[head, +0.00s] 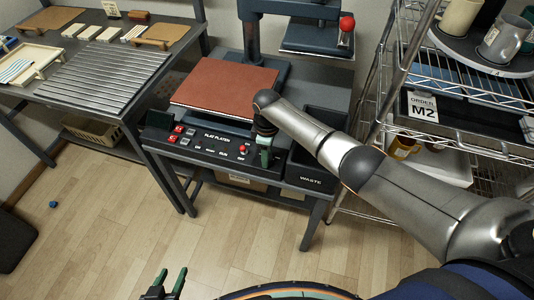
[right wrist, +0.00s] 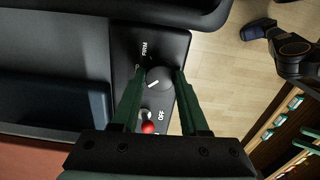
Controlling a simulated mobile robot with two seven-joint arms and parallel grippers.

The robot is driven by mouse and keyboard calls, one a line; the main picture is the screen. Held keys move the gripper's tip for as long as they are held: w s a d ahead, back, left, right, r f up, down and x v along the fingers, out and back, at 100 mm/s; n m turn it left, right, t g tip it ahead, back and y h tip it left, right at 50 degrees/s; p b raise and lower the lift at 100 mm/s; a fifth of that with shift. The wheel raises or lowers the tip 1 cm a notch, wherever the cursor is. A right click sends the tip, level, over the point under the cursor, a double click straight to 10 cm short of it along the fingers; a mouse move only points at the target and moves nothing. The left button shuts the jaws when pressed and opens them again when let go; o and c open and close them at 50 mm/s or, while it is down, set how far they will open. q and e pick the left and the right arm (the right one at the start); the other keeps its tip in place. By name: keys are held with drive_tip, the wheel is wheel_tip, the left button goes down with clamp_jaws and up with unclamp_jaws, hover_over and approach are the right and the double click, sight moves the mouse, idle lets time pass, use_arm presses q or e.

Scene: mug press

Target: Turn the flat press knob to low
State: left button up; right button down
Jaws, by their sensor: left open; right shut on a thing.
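The flat press knob (right wrist: 160,74) is a dark round dial on the black control panel, with a short white mark towards its lower-left side in the right wrist view. The word FIRM stands above it there; I cannot read which setting the mark meets. My right gripper (right wrist: 159,80) has its two green fingers on either side of the knob, shut on it. In the head view my right gripper (head: 264,146) is at the right end of the FLAT PLATEN panel (head: 205,150) and hides the knob. My left gripper (head: 164,284) is open and empty low over the floor.
A red-tipped switch (right wrist: 148,127) marked OFF sits close to the knob. The flat press's brown platen (head: 222,86) is behind the panel. A black waste bin (head: 312,165) is right of it, then a wire rack (head: 470,150) with mugs. The floor in front is mostly clear.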

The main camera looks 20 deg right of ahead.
drive_tip(key=shift+n, duration=0.8)
drive_tip(key=shift+c, duration=2.1)
unclamp_jaws()
drive_tip(key=shift+r, duration=0.1)
wheel_tip(320, 180, up, 12)
drive_tip(key=p, duration=0.2)
drive_tip(key=shift+r, duration=0.2)
